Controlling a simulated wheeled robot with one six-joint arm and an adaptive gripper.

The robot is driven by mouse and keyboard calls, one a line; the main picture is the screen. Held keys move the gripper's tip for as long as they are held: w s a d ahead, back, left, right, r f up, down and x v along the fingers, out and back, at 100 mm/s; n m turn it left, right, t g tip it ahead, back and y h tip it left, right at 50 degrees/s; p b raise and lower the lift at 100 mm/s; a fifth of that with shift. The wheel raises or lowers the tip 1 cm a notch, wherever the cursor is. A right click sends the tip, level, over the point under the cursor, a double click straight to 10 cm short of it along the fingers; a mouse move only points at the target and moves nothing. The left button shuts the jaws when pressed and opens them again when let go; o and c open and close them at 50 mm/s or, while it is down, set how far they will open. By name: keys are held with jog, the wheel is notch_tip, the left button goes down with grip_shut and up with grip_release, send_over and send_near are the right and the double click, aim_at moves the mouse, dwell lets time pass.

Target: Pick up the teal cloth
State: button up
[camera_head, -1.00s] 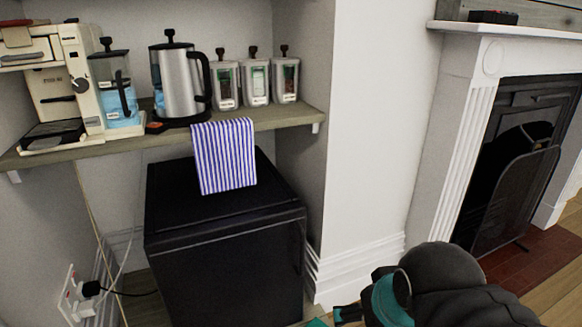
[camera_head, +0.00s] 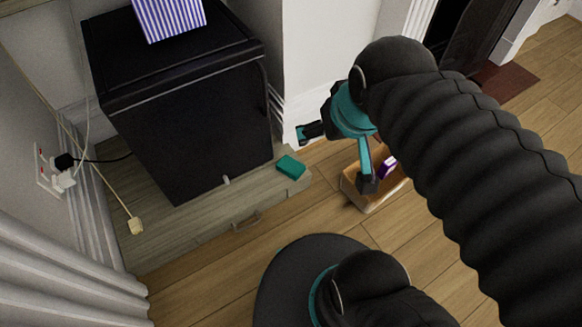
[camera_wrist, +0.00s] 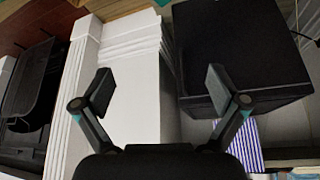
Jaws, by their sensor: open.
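The teal cloth (camera_head: 290,166) is a small folded block. It lies on the right end of the low wooden platform (camera_head: 180,222), in front of the black fridge (camera_head: 190,100). My gripper (camera_head: 338,158) is open and empty, to the right of the cloth in the head view and apart from it. A small teal patch at the top edge of the wrist view may be the cloth; I cannot tell.
An open box (camera_head: 372,196) with a purple item stands on the wooden floor beyond my gripper. A white curtain (camera_head: 60,275) fills the lower left. The fireplace is upper right.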

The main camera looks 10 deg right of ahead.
jog(key=shift+o, duration=0.3)
jog(key=n+g+b, duration=0.6)
jog(key=n+b, duration=0.1)
jog(key=n, duration=0.1)
send_over(291, 166)
jog(key=f, duration=4.8)
jog(key=shift+w+d+f, duration=0.25)
jog(key=shift+d, duration=0.05)
jog(key=f, duration=0.5)
jog(key=shift+s+a, duration=0.15)
jog(key=shift+a, duration=0.15)
jog(key=c, duration=1.3)
